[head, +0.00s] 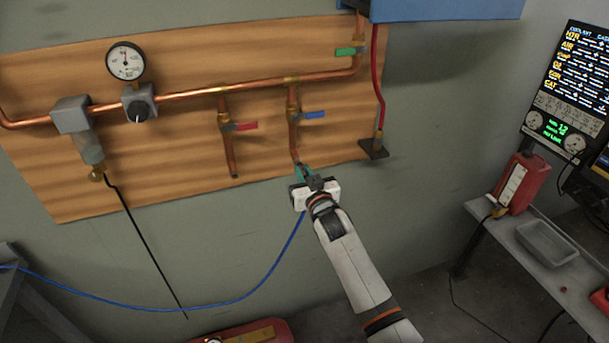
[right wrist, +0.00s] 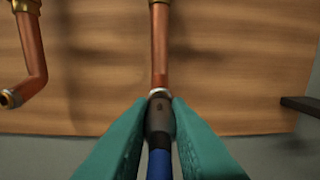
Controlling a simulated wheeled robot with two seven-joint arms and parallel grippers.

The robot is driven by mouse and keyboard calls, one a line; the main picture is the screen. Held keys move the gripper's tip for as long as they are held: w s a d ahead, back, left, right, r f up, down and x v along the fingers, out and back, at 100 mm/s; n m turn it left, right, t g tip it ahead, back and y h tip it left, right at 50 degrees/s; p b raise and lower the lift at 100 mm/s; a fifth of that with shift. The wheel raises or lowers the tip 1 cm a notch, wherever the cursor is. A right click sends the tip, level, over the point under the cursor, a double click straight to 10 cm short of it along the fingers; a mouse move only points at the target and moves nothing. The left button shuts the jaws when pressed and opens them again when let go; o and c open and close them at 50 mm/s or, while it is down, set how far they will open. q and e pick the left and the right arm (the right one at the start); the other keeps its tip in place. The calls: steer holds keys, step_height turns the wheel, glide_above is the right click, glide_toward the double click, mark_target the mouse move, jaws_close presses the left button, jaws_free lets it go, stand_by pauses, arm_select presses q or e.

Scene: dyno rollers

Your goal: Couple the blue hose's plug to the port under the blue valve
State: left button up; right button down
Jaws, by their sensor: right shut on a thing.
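The blue valve (head: 312,115) sits on the right drop of the copper pipework on the wooden board. Its copper drop pipe (right wrist: 161,50) ends in a port with a pale ring (right wrist: 159,93). My right gripper (head: 303,172) is just below that pipe. In the right wrist view its teal fingers (right wrist: 158,125) are shut on the dark plug (right wrist: 159,117) of the blue hose. The plug's top is in line with the port and appears to meet the ring; whether it is locked cannot be told. The blue hose (head: 270,272) hangs from the gripper toward the left. My left gripper is not in view.
A red-handled valve (head: 245,126) hangs on the drop to the left, its pipe end (right wrist: 10,98) bare. A red hose (head: 378,85) runs down to a dark bracket (head: 373,149) at right. A bench (head: 510,225) holds a tray and a red can.

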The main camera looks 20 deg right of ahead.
steer(key=shift+w, duration=0.25)
steer(key=c, duration=1.3)
jaws_free()
steer(key=shift+s, duration=0.1)
